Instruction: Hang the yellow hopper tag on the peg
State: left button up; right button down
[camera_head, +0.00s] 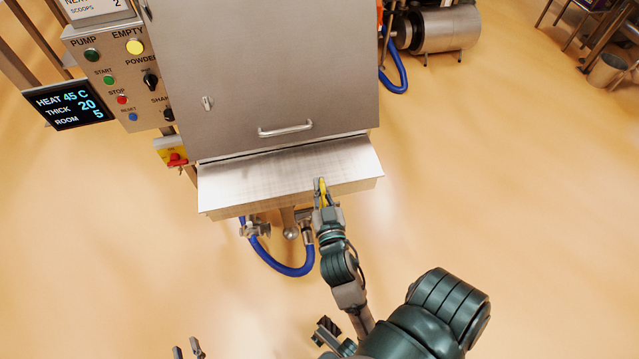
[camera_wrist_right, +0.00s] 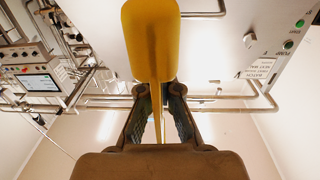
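The yellow hopper tag (camera_wrist_right: 150,42) fills the upper middle of the right wrist view, and its narrow lower part runs down between the fingers. In the head view a thin yellow edge of the tag (camera_head: 323,187) shows at the fingertips. My right gripper (camera_head: 320,184) is shut on it, over the front right part of the steel ledge; it also shows in the wrist view (camera_wrist_right: 160,100). My left gripper (camera_head: 187,348) is at the bottom edge, empty, its two fingertips apart. I cannot make out the peg in either view.
The steel ledge (camera_head: 270,177) juts from below the cabinet door with a handle (camera_head: 286,129). A control panel (camera_head: 125,80) and display (camera_head: 68,105) stand left. A blue hose (camera_head: 285,270) loops under the ledge.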

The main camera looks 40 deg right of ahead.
dwell(0.3)
